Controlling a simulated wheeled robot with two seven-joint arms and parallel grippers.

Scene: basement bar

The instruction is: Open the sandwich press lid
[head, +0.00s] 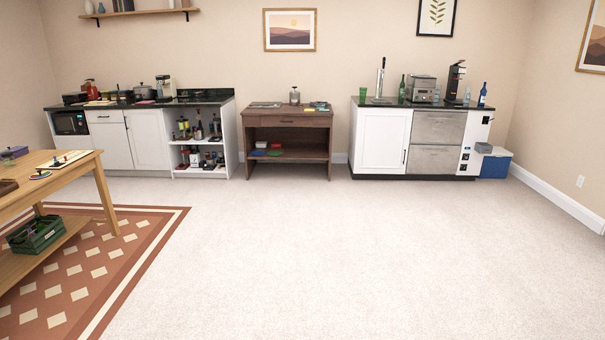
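I cannot tell for sure which appliance is the sandwich press; all are far off and small. A low dark appliance (75,98) sits at the left end of the black counter along the back wall. A boxy silver appliance (421,89) stands on the right cabinet's black top, between a green bottle and a tall black machine. I cannot make out the lid state of either. Neither of my grippers is in view.
A wooden table (72,166) stands at the left on a patterned rug (75,275). A brown desk (288,121) stands between the white left cabinets (150,140) and right cabinet (382,140). A blue cooler (495,163) is at the right. The pale floor ahead is clear.

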